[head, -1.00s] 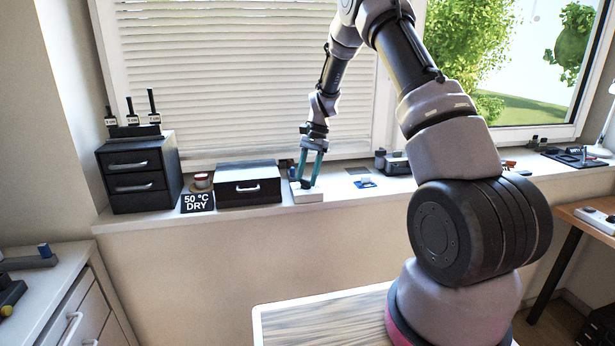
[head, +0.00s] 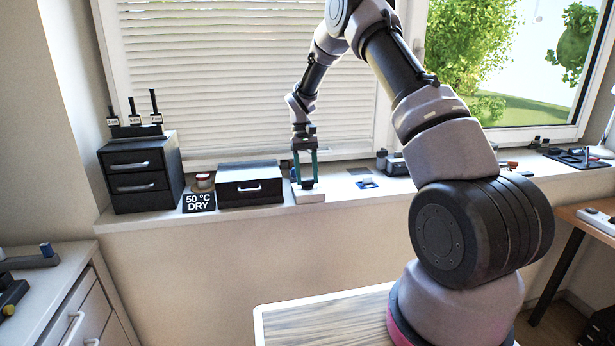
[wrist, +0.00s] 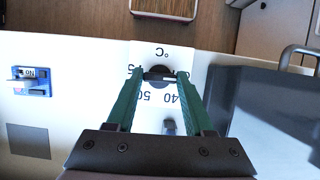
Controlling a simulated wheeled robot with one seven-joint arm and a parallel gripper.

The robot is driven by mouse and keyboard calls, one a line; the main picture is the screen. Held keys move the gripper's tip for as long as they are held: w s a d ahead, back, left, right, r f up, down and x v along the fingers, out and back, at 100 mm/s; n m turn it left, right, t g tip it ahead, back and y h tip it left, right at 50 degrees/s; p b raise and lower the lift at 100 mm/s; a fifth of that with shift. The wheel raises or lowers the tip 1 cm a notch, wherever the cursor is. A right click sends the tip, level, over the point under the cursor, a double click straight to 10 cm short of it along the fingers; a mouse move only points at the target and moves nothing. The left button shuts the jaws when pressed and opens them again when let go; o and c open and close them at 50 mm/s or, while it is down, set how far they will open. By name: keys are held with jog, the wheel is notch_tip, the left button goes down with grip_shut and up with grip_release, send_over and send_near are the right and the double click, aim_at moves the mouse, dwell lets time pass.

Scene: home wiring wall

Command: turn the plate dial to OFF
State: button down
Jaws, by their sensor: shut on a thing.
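The plate dial (wrist: 160,85) is a round dark knob on a white plate (wrist: 148,53) marked °C, with 40 and 50 readable upside down in the wrist view. No OFF mark is readable there; my fingers cover part of the scale. In the head view the plate (head: 309,197) lies on the window sill, right of the black box. My gripper (wrist: 163,76), with teal fingers, is shut on the dial's bar, one finger on each side. In the head view my gripper (head: 306,182) points straight down onto the plate.
A black box (head: 248,187) stands close left of the plate, beside a "50 °C DRY" sign (head: 199,202) and a black drawer unit (head: 138,185). A blue switch (head: 366,183) lies to the right. The window blind (head: 235,80) is close behind my arm.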

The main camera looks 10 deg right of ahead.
jog(key=shift+n, duration=0.6)
jog(key=shift+h, duration=0.3)
jog(key=shift+c, duration=1.4)
grip_release()
jog(key=v, duration=1)
jog(key=shift+r, duration=0.4)
jog(key=shift+w, duration=0.1)
